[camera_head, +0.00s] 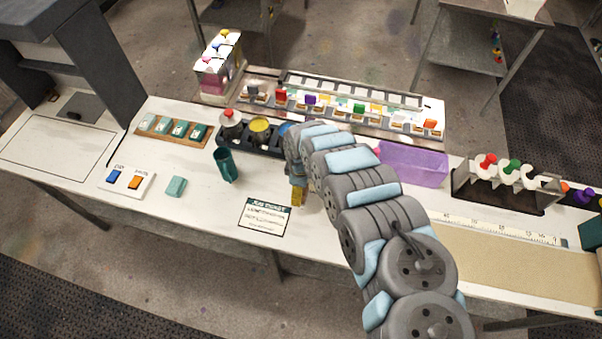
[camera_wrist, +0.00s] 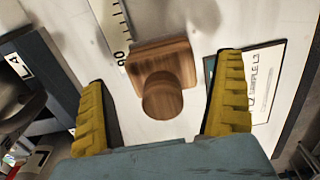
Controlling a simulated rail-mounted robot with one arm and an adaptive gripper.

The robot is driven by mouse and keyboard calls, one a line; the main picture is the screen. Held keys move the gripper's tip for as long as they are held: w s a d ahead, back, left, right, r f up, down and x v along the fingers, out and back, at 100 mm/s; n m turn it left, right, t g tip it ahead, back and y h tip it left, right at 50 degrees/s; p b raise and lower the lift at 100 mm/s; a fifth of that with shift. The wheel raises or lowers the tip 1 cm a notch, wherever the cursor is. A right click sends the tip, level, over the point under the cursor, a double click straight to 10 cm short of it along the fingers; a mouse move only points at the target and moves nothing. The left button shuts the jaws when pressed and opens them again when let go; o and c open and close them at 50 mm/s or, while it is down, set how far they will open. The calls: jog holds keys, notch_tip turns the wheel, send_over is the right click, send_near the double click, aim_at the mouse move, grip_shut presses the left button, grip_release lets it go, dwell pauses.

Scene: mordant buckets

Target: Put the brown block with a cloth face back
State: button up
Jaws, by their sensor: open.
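A brown wooden block (camera_wrist: 178,65) with a square base and a round knob (camera_wrist: 162,98) shows in the wrist view. It sits on the white bench, knob towards the camera. Its cloth face is not visible. My gripper (camera_wrist: 164,66) is open, with one yellow finger on each side of the block and a gap to each. In the head view my gripper (camera_head: 298,194) is low over the bench, right of the printed job card (camera_head: 265,215). I cannot make out the block there; my arm and fingers cover that area.
The job card (camera_wrist: 262,80) lies right of the block in the wrist view, and a scale strip (camera_wrist: 112,30) lies to its left. In the head view, a teal cup (camera_head: 226,166), a row of buckets (camera_head: 260,128) and a purple bin (camera_head: 414,164) stand nearby.

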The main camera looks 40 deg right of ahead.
jog(key=shift+s+r, duration=0.15)
jog(key=shift+r, duration=4.8)
